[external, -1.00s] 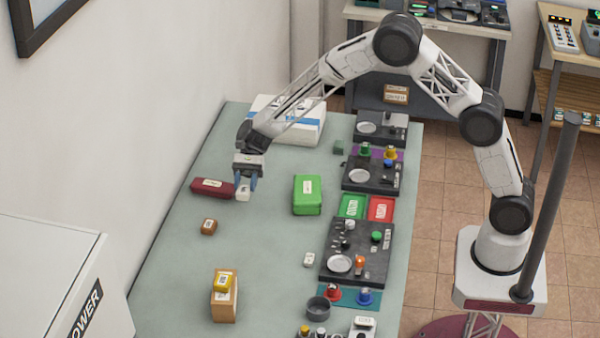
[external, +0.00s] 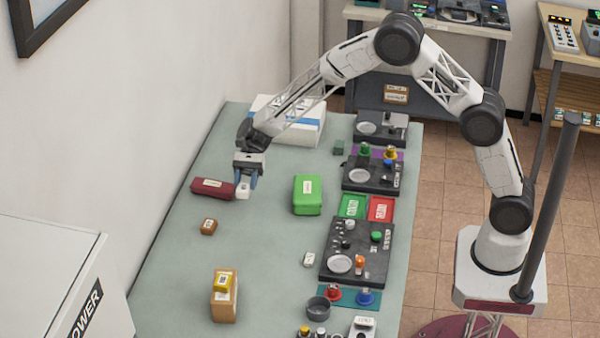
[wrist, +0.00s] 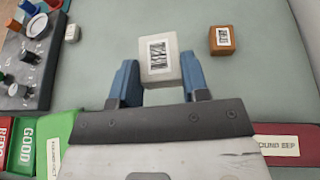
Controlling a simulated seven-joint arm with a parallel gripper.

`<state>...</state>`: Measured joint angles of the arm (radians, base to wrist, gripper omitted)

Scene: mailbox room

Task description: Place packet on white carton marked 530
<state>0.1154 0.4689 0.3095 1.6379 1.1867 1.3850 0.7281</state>
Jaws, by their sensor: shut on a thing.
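My gripper (external: 246,183) points down over the far left of the table, its blue fingers shut on a small white box (external: 243,192). In the wrist view, the white box (wrist: 158,58) sits between the fingertips with a black-and-white label facing up. I cannot tell whether it touches the table. A larger white carton (external: 308,128) with a blue stripe stands at the back of the table, partly behind my arm. I cannot read 530 on any box. Another small white packet (external: 309,259) lies beside the dark panel.
A maroon box (external: 211,188) lies just left of my gripper, very close. A green box (external: 307,195) stands to the right, a small brown box (external: 209,226) nearer. Dark panels (external: 357,250) line the right edge.

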